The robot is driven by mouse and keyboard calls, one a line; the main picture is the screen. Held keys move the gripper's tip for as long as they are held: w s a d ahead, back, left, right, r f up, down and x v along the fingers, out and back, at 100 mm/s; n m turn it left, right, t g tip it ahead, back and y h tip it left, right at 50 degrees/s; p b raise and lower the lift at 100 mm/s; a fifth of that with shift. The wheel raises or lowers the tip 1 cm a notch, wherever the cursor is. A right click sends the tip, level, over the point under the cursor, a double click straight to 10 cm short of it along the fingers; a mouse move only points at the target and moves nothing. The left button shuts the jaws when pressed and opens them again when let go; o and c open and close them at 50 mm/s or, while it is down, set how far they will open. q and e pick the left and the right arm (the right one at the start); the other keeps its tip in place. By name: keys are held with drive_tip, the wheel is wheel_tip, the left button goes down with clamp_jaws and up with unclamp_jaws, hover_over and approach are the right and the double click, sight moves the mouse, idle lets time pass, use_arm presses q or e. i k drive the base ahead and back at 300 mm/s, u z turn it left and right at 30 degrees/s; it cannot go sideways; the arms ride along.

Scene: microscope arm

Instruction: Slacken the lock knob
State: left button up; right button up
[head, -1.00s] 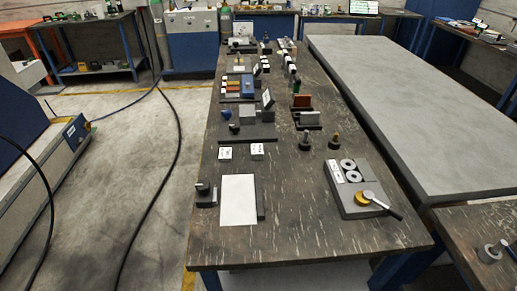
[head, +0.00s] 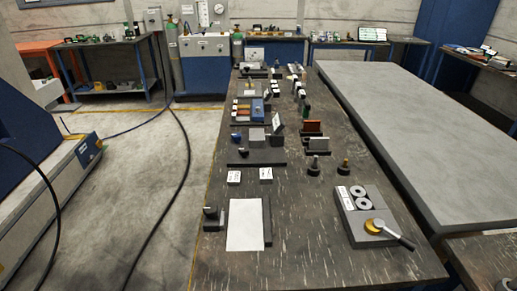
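I cannot tell for certain which part is the lock knob. Several knob-like parts stand on the long dark workbench (head: 310,262). A dark knob (head: 210,212) sits on a small block at the near left, beside a white sheet (head: 245,224). A blue knob (head: 236,137) is farther back on the left. A black knob on a round base (head: 314,167) and a smaller one with a brass-coloured top (head: 343,166) stand right of the middle. A grey plate (head: 352,228) at the near right carries a yellow disc with a black-handled lever (head: 392,233). Neither gripper shows.
Small white labelled blocks (head: 234,177) and several fixtures line the bench toward the back. A bare grey table (head: 400,130) runs along the right. Hoses cross the floor (head: 150,200) on the left. The bench's near middle is clear.

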sight(244, 151)
drive_tip(key=u, duration=0.45)
drive_tip(key=k, duration=0.6)
drive_tip(key=u, duration=0.85)
drive_tip(key=k, duration=0.6)
drive_tip(key=u, duration=0.5)
drive_tip(key=i, duration=2.25)
drive_tip(key=z, duration=0.7)
drive_tip(key=i, duration=2.2)
drive_tip(key=z, duration=2.1)
drive_tip(key=i, duration=1.05)
drive_tip(key=z, duration=0.95)
